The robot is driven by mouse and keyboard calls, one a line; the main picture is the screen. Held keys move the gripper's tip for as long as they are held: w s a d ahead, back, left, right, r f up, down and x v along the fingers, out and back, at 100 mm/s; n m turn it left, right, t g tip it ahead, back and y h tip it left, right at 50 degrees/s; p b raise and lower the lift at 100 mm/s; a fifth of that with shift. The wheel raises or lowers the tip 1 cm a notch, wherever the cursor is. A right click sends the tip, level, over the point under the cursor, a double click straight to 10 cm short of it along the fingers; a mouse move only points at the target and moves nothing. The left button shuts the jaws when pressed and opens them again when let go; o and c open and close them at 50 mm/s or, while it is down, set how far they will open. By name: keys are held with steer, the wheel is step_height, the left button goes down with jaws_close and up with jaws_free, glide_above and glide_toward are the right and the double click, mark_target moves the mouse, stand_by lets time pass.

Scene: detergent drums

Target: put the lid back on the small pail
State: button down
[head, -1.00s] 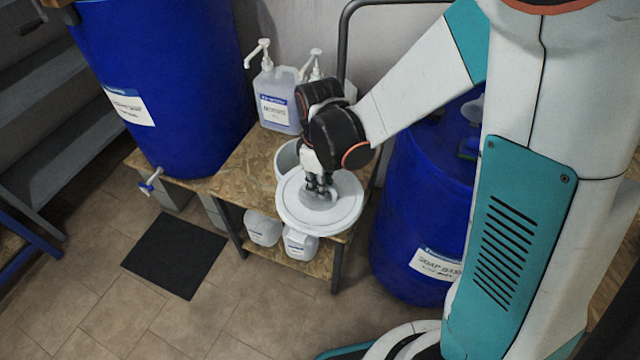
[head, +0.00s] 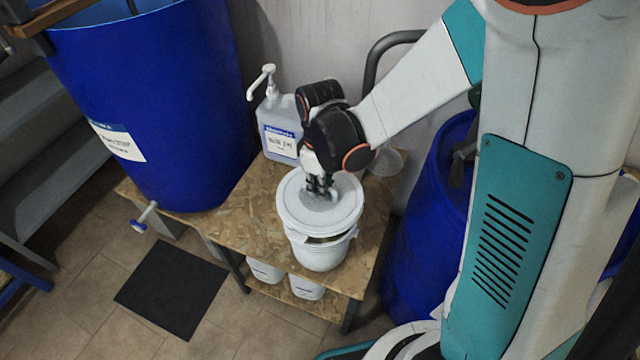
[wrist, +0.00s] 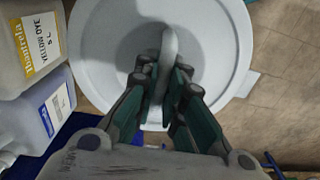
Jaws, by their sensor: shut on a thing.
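The round white lid (head: 292,208) is held by my gripper (head: 320,188) over the small white pail (head: 322,258) on the wooden bench. In the head view the lid covers the back of the pail's mouth. A dark gap shows between the lid's front edge and the pail's front rim, so the lid is not flush there. In the wrist view my gripper (wrist: 164,78) is shut on the raised grip in the middle of the lid (wrist: 218,45). Most of the pail's mouth is hidden by the lid.
A pump bottle (head: 281,138) stands behind the pail. A big blue drum (head: 170,110) with a tap is at left, another blue drum (head: 425,225) at right. Jugs (head: 306,287) sit on the lower shelf. The wrist view shows a yellow-dye jug (wrist: 32,48) beside the lid.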

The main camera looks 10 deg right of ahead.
step_height(320, 180, down, 5)
steer(key=b, duration=0.3)
steer(key=shift+f+b, duration=0.15)
steer(key=shift+b, duration=0.25)
steer(key=shift+f+b, duration=0.15)
steer(key=shift+b, duration=0.35)
stand_by(2.0)
stand_by(0.4)
steer(key=c, duration=1.6)
jaws_free()
steer(key=shift+o, duration=0.2)
steer(key=o, duration=0.4)
steer(key=shift+o, duration=0.2)
